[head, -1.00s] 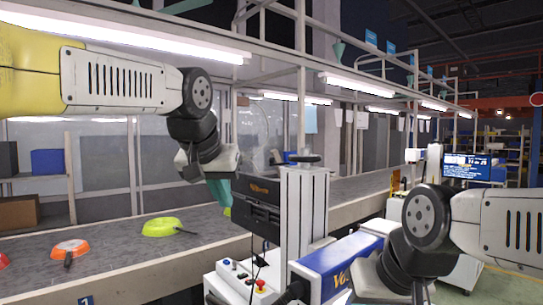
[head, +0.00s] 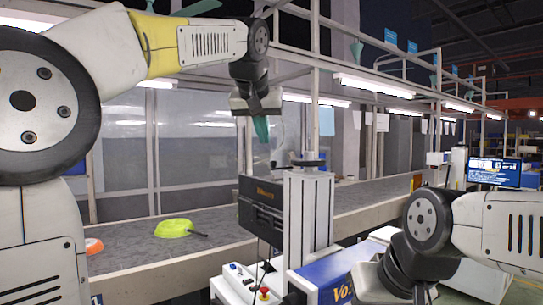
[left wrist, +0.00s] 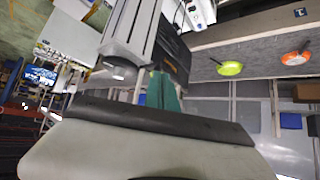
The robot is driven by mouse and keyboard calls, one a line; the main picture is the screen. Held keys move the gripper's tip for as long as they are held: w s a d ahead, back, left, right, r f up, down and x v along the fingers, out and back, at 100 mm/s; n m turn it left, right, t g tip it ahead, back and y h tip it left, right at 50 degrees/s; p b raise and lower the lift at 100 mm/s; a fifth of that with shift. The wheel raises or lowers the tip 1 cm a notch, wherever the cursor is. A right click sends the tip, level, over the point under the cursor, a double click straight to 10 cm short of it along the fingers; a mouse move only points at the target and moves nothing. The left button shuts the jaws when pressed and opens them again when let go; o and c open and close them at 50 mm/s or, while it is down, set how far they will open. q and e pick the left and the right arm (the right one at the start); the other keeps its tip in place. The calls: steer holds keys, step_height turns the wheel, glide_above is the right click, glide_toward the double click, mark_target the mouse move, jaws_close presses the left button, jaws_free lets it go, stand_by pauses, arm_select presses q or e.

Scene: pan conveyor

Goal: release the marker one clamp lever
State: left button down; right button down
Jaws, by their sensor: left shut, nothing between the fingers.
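Marker one appears to be the machine with a pale upright column (head: 308,215) and a black marking head (head: 261,205) on its left side. A dark round handle (head: 308,160) sits on top of the column; I cannot make out a separate clamp lever. My left gripper (head: 261,128) has teal fingers, shut and empty, pointing down above and left of the column top, apart from it. In the left wrist view the fingers (left wrist: 163,92) show beside the column (left wrist: 130,35) and black head (left wrist: 176,55). My right gripper (head: 372,284) is low at front right, fingers hidden.
A conveyor (head: 130,252) runs behind the marker, carrying a yellow-green pan (head: 174,228) and an orange pan (head: 93,246). A white control box (head: 240,282) with a red button stands below the head. Rails and lamps (head: 372,86) hang above the conveyor.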

arm_select(q)
glide_toward(273, 166)
step_height(273, 166, down, 4)
steer(key=w, duration=0.4)
steer(key=shift+w+d+f, duration=0.1)
steer(key=shift+w+d, duration=0.05)
steer(key=shift+d, duration=0.2)
steer(key=shift+a, duration=0.1)
